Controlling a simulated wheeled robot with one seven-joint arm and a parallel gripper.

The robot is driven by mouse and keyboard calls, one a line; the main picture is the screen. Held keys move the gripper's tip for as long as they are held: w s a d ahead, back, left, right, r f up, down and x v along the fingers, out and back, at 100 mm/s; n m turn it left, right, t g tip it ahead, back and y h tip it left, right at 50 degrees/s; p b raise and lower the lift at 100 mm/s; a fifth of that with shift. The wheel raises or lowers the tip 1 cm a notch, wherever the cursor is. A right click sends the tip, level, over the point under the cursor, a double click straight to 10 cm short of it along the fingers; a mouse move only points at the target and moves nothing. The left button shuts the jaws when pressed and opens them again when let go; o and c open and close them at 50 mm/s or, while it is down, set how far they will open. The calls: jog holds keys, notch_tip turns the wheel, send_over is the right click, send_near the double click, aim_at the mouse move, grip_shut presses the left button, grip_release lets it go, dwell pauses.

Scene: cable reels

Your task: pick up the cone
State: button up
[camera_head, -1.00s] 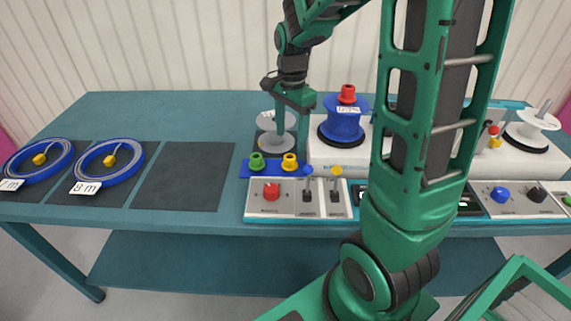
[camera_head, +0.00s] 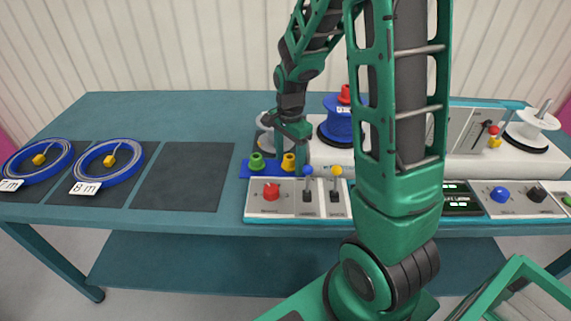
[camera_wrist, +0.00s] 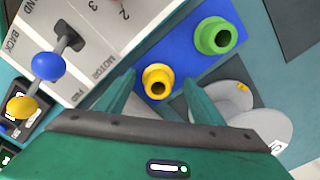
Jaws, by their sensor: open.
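A yellow cone (camera_head: 288,162) with a hole in its top stands on a blue stand (camera_head: 247,168). A green cone (camera_head: 257,161) stands to its left on the same stand. A red cone (camera_head: 345,94) sits on top of a blue reel (camera_head: 338,124), partly behind my arm. My gripper (camera_head: 302,158) is low, just above and beside the yellow cone. In the wrist view, the yellow cone (camera_wrist: 158,82) shows between my two open fingers, and the green cone (camera_wrist: 215,36) is outside them. I cannot tell whether a finger touches the yellow cone.
A panel (camera_head: 285,212) with a red button and levers with blue and yellow knobs lies in front of the stand. A grey-white reel (camera_head: 265,137) stands behind my gripper. Blue cable coils (camera_head: 110,162) lie at left; a dark mat (camera_head: 180,177) is bare.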

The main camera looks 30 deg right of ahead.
jog(key=c, duration=1.1)
jog(key=shift+c, duration=0.2)
jog(key=shift+r, duration=0.2)
jog(key=shift+r, duration=0.3)
notch_tip(320, 180, up, 4)
jog(key=shift+a+f, duration=0.15)
jog(key=s+a+r, duration=0.6)
jog(key=s+a, duration=0.2)
jog(key=shift+r, duration=0.2)
